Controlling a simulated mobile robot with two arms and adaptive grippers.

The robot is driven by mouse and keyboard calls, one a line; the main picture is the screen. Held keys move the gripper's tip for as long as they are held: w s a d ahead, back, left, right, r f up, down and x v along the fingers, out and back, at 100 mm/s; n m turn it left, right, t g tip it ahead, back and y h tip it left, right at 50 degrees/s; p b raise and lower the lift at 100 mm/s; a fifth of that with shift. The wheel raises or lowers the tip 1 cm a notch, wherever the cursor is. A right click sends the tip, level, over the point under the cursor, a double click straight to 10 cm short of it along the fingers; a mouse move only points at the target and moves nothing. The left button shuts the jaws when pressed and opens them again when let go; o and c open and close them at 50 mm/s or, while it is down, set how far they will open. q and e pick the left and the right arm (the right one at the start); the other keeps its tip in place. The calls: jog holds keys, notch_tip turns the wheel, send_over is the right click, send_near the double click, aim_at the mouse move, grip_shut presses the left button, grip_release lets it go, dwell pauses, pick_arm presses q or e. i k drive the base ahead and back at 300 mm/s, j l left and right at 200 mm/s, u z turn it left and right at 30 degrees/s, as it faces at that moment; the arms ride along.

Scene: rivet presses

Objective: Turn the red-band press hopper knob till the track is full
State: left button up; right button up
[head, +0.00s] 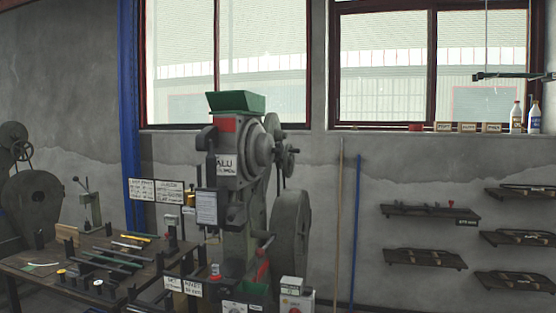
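A grey press (228,172) with an ALU label stands in the middle of the head view. A red band (228,125) crosses its upper front, just under a green hopper (237,103). A round housing sits on its upper right side, with a small dark handwheel or knob (291,151) to the right of it. I cannot tell whether this is the hopper knob. The track and its fill cannot be made out from here, and the hopper's inside is hidden. Neither of my grippers is in view.
A dark workbench (50,268) with several rods and small parts stands at the left, near another machine (34,200). A large flywheel (292,235) is at the press's right. Two poles (357,225) lean on the wall. Shelves (428,211) hang at the right.

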aim_at(279, 151)
jog(key=i+l, duration=0.2)
jog(key=l, duration=0.15)
jog(key=i+l, duration=0.2)
jog(key=l, duration=0.15)
jog(key=i+l+u, duration=0.1)
jog(key=l, duration=0.25)
jog(key=i+l, duration=0.3)
jog(key=l, duration=0.1)
